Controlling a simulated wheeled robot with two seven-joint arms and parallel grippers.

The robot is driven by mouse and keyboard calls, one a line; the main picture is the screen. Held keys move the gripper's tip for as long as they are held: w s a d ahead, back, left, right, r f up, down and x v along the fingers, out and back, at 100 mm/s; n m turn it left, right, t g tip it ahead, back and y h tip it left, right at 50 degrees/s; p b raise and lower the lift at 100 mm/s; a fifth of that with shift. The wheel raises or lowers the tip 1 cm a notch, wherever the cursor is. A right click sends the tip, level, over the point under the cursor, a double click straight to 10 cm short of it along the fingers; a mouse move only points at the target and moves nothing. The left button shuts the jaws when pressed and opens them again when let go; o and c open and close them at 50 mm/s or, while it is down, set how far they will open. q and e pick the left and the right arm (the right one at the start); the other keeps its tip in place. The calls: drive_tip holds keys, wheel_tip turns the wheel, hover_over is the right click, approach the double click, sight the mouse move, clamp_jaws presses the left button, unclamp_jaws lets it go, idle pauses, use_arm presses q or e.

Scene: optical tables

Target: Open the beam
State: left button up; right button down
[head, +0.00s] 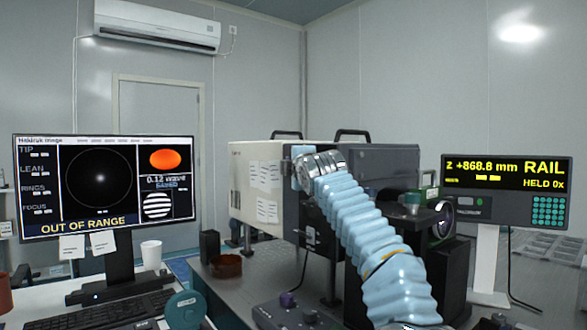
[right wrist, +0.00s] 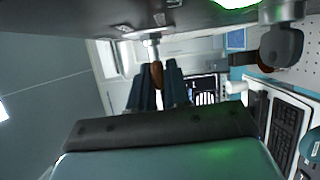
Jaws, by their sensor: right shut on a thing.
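My right gripper (right wrist: 157,78) shows in the right wrist view as two dark fingers closed on a small brown knob (right wrist: 157,73). The knob sits on a short metal stem under a dark surface. In the head view my right arm, in a pale blue sleeve, reaches up to the near side of the grey instrument housing (head: 380,162). The gripper and the knob are hidden there behind the wrist. Whether the beam is open cannot be told. My left gripper is not in view.
A monitor (head: 104,225) at left reads OUT OF RANGE. A readout (head: 506,191) at right shows Z +868.8 mm, RAIL, HELD 0x.

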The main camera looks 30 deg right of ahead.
drive_tip(key=shift+r+m, duration=0.2)
drive_tip(key=shift+m, duration=0.3)
drive_tip(key=c, duration=1.2)
unclamp_jaws()
drive_tip(key=shift+s, duration=0.2)
drive_tip(key=shift+r+b+v, duration=0.15)
drive_tip(key=shift+b+v, duration=1.35)
drive_tip(key=shift+v, duration=1.85)
drive_tip(key=shift+r+b+v, duration=0.15)
drive_tip(key=shift+b+v, duration=1.35)
drive_tip(key=shift+v, duration=1.85)
